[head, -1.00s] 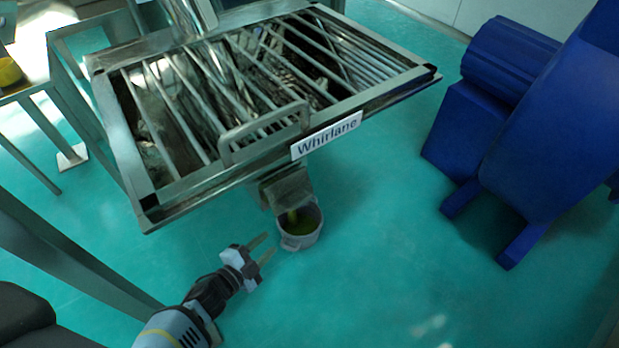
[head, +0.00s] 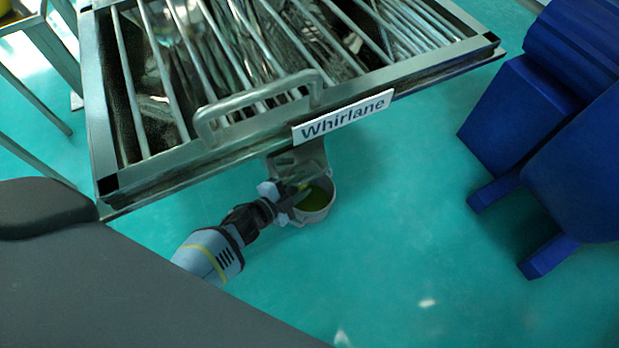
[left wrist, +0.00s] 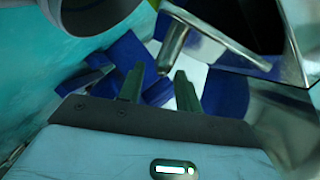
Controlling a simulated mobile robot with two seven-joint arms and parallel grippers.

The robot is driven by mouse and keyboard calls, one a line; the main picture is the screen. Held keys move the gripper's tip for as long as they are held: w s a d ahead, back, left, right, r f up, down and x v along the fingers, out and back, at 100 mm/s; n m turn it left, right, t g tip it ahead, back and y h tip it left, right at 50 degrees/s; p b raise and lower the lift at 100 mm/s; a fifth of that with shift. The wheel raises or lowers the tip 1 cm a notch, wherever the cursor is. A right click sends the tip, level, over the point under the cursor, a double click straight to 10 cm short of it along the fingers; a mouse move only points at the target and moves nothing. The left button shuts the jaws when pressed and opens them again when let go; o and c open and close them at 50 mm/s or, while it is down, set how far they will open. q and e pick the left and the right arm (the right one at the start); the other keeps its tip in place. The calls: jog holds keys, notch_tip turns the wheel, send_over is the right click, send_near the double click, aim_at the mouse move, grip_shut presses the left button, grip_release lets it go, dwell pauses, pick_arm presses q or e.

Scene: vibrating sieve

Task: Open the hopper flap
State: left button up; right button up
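The metal hopper with a barred top and a "Whirlane" plate (head: 342,117) fills the upper head view. A metal chute (head: 302,158) hangs below its front edge, above a grey bucket (head: 318,207) with green-yellow content. My left gripper (head: 290,199) is beside the chute and the bucket's left rim. In the left wrist view its two fingers (left wrist: 160,83) stand apart with nothing gripped. A metal bar (left wrist: 174,48) sticks out from the chute's metalwork, its end seen between the fingertips; contact cannot be told. I cannot clearly make out the flap. My right gripper is not in view.
The bucket's grey wall (left wrist: 88,15) is close by at the upper left of the wrist view. A large blue machine (head: 560,130) stands on the right. A raised handle (head: 258,103) sits on the hopper's front edge. The green floor between hopper and blue machine is clear.

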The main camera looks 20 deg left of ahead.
aim_at(306, 167)
pick_arm(q)
jog(key=shift+b+x, duration=0.7)
jog(key=shift+x, duration=1.25)
jog(key=shift+c, duration=0.4)
grip_shut()
